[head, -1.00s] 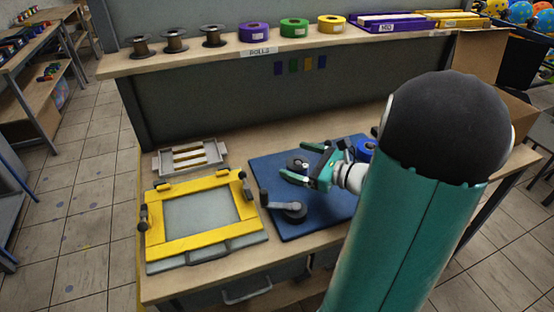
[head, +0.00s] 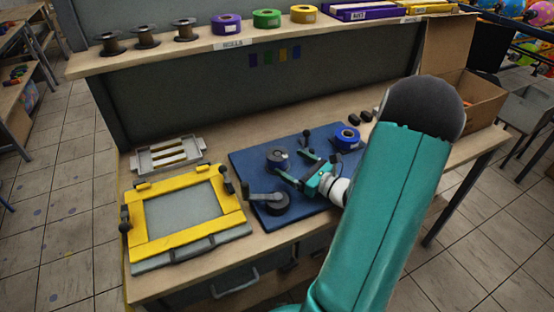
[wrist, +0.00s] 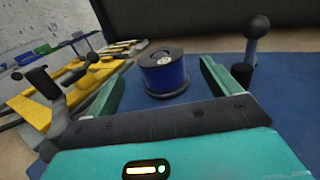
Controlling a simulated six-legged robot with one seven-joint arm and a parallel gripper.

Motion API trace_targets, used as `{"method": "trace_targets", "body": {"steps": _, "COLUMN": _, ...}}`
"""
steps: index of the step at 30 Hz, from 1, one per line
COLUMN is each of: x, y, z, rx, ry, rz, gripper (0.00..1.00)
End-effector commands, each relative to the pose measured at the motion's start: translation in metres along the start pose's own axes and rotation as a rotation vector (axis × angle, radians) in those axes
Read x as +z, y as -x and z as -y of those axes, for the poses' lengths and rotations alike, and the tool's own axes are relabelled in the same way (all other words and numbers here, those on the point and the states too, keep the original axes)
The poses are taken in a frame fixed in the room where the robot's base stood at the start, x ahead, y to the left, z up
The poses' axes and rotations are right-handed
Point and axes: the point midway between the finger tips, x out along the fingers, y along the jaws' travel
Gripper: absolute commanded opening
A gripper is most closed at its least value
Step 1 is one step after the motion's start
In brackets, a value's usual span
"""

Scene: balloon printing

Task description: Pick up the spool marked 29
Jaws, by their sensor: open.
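A dark spool (head: 278,157) with a black rim and a small pale label stands on the blue mat (head: 245,165). In the wrist view the spool (wrist: 163,72) stands upright, with blue winding, ahead of and between the two green fingers. No number can be read on it. My gripper (head: 292,165) is open and empty, low over the mat, just right of and in front of this spool. In the wrist view my gripper (wrist: 160,92) shows a gap on both sides of the spool. A brighter blue spool (head: 347,138) lies at the mat's far right.
A black crank-like tool (head: 270,202) is on the mat in front of the spool. A dark knobbed post (wrist: 250,50) stands beyond the right finger. A yellow printing frame (head: 185,215) is to the left. The shelf (head: 195,48) above holds several spools and rolls. A cardboard box (head: 470,100) is at right.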

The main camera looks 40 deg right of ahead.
Motion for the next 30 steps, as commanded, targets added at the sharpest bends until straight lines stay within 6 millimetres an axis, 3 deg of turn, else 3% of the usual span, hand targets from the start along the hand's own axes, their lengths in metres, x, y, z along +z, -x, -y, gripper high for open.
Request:
{"method": "trace_targets", "body": {"steps": 10, "x": 0.0, "y": -0.052, "z": 0.0, "rx": 0.001, "ry": 0.001, "rz": -0.001, "gripper": 0.89}}
{"method": "trace_targets", "body": {"steps": 19, "x": 0.0, "y": -0.059, "z": 0.0, "rx": 0.0, "ry": 0.0, "rz": -0.001, "gripper": 0.89}}
{"method": "trace_targets", "body": {"steps": 20, "x": 0.0, "y": -0.059, "z": 0.0, "rx": 0.0, "ry": 0.0, "rz": -0.001, "gripper": 0.87}}
{"method": "trace_targets", "body": {"steps": 27, "x": 0.0, "y": -0.059, "z": 0.0, "rx": 0.0, "ry": 0.0, "rz": -0.001, "gripper": 0.41}}
{"method": "trace_targets", "body": {"steps": 30, "x": 0.0, "y": -0.059, "z": 0.0, "rx": 0.0, "ry": 0.0, "rz": -0.001, "gripper": 0.41}}
